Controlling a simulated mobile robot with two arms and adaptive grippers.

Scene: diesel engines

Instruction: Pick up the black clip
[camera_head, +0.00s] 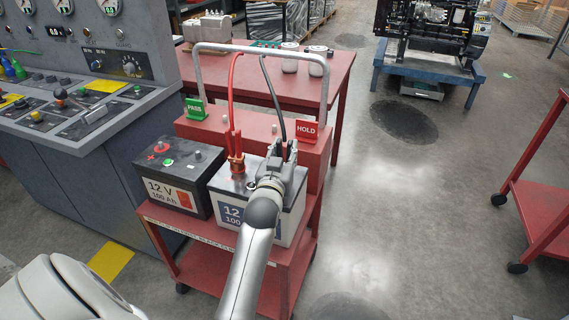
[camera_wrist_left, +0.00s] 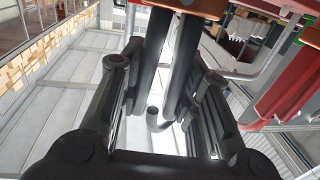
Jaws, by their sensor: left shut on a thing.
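My left gripper (camera_head: 281,158) is over the right part of the white battery (camera_head: 292,222) on the red cart. It is shut on the black clip (camera_head: 291,150), which is mostly hidden behind the gripper. A black cable (camera_head: 271,85) runs from the clip up to the cart's grey bar. In the left wrist view the clip's dark handles (camera_wrist_left: 183,62) stand between the two fingers. I cannot tell whether the clip's jaws touch the battery post. My right gripper is not in view.
A red clip (camera_head: 236,160) on a red cable sits at the white battery's left post. A dark battery (camera_head: 178,178) stands beside it. Green PASS (camera_head: 195,109) and red HOLD (camera_head: 307,131) signs flank the grey hoop (camera_head: 326,90).

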